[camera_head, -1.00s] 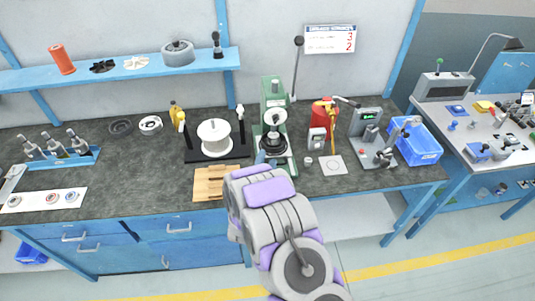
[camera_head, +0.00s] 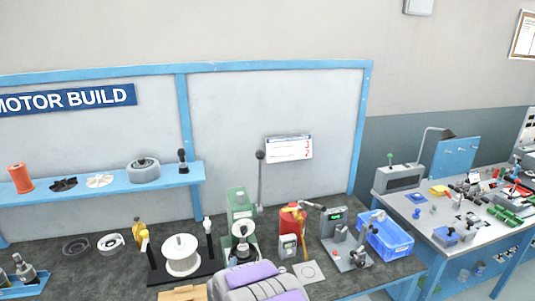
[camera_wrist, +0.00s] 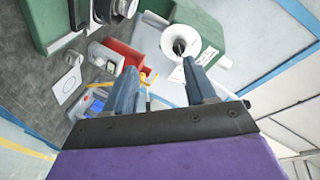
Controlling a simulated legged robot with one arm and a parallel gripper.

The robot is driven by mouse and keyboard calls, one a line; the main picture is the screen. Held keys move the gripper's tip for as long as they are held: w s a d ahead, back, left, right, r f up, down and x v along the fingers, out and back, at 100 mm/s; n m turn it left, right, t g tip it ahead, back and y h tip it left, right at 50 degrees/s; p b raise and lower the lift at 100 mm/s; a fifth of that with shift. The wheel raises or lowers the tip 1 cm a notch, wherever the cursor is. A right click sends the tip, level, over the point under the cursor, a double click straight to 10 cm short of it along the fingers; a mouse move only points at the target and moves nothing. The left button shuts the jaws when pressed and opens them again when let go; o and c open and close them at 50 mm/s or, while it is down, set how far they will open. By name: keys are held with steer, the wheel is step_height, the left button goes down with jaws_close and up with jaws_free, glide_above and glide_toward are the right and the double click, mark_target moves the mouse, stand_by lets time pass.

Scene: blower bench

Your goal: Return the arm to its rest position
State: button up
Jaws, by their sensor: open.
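My gripper (camera_wrist: 160,68) shows in the wrist view with its two blue-grey fingers apart and nothing between them. Beyond the fingers are a green press with a white funnel-shaped part (camera_wrist: 180,38) and a red object (camera_wrist: 122,56), seen tilted. In the head view only the purple and grey upper part of my arm shows at the bottom edge, in front of the bench. The gripper itself is not visible there.
The bench (camera_head: 110,278) holds a green press (camera_head: 241,203), a white spool (camera_head: 181,254), a red container (camera_head: 292,219) and a blue bin (camera_head: 385,236). A blue shelf (camera_head: 110,189) hangs behind. A second table (camera_head: 440,219) stands at the right.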

steer(key=s+d+r+n+g+y, duration=0.3)
steer(key=s+d+r+n+g, duration=0.25)
steer(key=s+r+g, duration=0.45)
steer(key=s+d+r+n+g+h, duration=0.1)
steer(key=s+d, duration=0.5)
steer(key=s, duration=0.6)
steer(key=s+d+r+n+g+h, duration=0.1)
steer(key=s+d, duration=0.5)
steer(key=s, duration=0.7)
steer(key=s+d+r+n+g+h, duration=0.1)
steer(key=s+d+r+g, duration=0.3)
steer(key=s, duration=0.8)
steer(key=shift+s+d+r+n+g+b, duration=0.15)
steer(key=shift+s+d+n+g+b, duration=0.2)
steer(key=shift+d+n+g, duration=0.7)
steer(key=shift+w+d+t, duration=0.15)
steer(key=shift+t, duration=0.1)
steer(key=shift+c, duration=0.3)
